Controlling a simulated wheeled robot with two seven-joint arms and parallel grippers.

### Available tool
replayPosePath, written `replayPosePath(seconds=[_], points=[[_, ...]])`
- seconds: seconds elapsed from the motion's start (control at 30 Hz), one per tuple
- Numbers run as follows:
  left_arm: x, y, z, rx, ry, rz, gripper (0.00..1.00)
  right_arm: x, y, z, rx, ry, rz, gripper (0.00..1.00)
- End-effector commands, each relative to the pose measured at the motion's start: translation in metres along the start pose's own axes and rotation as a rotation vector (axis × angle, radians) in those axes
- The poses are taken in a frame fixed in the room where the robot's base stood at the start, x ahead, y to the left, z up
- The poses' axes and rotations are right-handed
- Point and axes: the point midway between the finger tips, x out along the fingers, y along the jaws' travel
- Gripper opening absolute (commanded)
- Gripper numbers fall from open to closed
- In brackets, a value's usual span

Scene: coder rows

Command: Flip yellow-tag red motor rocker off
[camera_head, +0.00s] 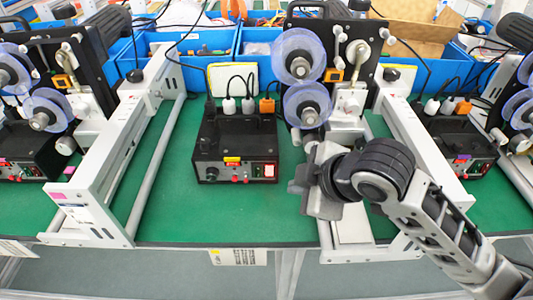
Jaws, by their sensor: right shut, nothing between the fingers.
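The black control box (237,137) with the yellow tag (232,160) stands on the green bench in the middle of the head view. Its front has small red knobs and, at the right end, a red rocker (269,171). Which way the rocker is tipped is too small to tell. My right gripper (299,188) is shut and empty, a little to the right of the box front and apart from the rocker in the picture. My left gripper is out of view.
Similar boxes stand at the left (28,157) and right (463,145). Grey metal frames (92,205) flank the middle box, with clear reels (307,104) behind my gripper. Blue bins (265,45) line the back. Green bench (200,215) is bare before the box.

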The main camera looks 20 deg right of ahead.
Motion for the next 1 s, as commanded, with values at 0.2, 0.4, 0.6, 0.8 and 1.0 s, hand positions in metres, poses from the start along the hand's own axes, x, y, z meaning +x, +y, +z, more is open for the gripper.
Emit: replayPosePath(seconds=[0.2,0.4,0.6,0.8,1.0], points=[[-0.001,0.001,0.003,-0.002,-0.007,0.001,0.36,0.0,0.0,0.0,0.002,0.0,0.0,0.0],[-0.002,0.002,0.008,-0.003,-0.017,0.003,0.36,0.003,0.0,0.0,0.003,0.0,0.0,0.0],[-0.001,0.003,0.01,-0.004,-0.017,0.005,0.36,0.029,-0.001,0.0,0.005,0.0,-0.002,0.0],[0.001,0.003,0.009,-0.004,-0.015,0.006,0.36,0.072,-0.001,0.0,0.006,0.0,-0.002,0.0],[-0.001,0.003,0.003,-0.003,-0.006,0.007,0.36,0.103,0.011,-0.002,0.003,0.001,0.004,0.0]])
